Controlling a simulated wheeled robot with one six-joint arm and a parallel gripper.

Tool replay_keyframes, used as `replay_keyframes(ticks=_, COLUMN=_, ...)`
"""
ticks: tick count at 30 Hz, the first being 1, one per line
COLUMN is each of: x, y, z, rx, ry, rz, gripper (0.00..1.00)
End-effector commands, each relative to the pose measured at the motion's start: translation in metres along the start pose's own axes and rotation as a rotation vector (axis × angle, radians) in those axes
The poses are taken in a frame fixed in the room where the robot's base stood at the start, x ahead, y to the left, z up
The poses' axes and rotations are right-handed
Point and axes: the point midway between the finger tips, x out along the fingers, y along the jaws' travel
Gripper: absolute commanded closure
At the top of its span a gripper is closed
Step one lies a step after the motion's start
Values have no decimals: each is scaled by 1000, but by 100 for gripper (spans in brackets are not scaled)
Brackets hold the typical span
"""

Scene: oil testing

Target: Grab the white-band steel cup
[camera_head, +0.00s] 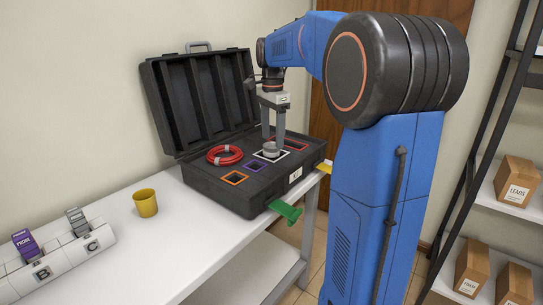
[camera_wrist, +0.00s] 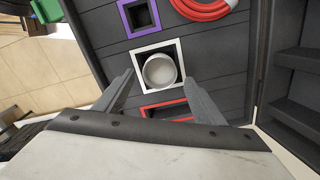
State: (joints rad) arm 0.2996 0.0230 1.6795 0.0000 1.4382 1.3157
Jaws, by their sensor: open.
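The steel cup (camera_head: 271,149) sits in the white-outlined square slot of the open black case. In the wrist view the cup (camera_wrist: 160,72) looks pale and round inside the white square frame (camera_wrist: 141,53). My gripper (camera_head: 273,140) points down over this slot with its fingers apart. In the wrist view the open fingers (camera_wrist: 160,80) reach toward the cup from either side, with gaps visible between them and it. I cannot tell how deep the fingertips are relative to the rim. The cup's lower part is hidden in the slot.
The black case (camera_head: 200,185) stands on the white table (camera_head: 120,245), its lid raised behind. A red coiled hose (camera_head: 225,155) and purple, orange and red frames lie beside the slot. A yellow cup (camera_head: 146,203), labelled bins (camera_head: 60,260) and a green handle (camera_head: 286,211) are nearby.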

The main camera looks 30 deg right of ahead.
Motion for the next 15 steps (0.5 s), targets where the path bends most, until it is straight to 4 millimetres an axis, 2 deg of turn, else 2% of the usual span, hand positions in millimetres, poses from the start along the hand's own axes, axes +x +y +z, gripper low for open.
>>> replay_keyframes(ticks=7, x=31, y=1, z=4, rx=1, ry=0, rz=2, gripper=37)
replay_keyframes(ticks=15, x=37, y=1, z=4, rx=0, ry=0, rz=1, gripper=37)
